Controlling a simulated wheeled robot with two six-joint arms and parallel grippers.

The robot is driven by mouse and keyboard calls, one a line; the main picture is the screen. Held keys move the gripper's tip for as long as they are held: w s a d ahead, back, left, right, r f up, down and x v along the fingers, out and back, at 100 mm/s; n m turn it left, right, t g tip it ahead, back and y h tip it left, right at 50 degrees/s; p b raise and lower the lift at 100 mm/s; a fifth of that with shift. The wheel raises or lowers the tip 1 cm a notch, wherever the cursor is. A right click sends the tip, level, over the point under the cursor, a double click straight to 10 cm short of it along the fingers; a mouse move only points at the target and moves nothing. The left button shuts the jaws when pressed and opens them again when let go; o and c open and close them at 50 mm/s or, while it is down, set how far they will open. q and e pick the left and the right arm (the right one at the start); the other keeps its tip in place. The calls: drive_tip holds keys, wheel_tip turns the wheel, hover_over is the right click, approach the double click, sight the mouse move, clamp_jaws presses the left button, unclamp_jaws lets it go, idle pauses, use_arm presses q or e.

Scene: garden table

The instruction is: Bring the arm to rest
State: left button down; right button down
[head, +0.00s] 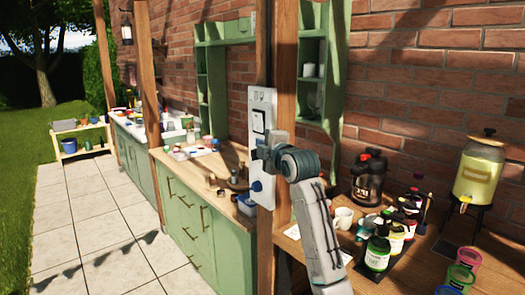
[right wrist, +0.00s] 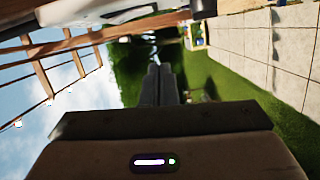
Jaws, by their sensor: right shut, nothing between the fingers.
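My right arm rises from the lower middle of the head view, and its gripper (head: 261,152) shows in front of a white panel on a wooden post. In the right wrist view the two dark fingers of the right gripper (right wrist: 159,72) are together, with nothing between them. Beyond them are blurred green hedge and lawn. Whether the gripper touches the panel I cannot tell from the head view. My left gripper is not in view.
The white panel (head: 262,103) has a blue knob (head: 257,186). A wooden table (head: 425,262) on the right carries jars, bottles, a mug (head: 343,217) and a drink dispenser (head: 480,172). Green cabinets (head: 190,222) stand left of the post. The paved path (head: 90,225) is clear.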

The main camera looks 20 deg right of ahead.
drive_tip(key=shift+s, duration=0.3)
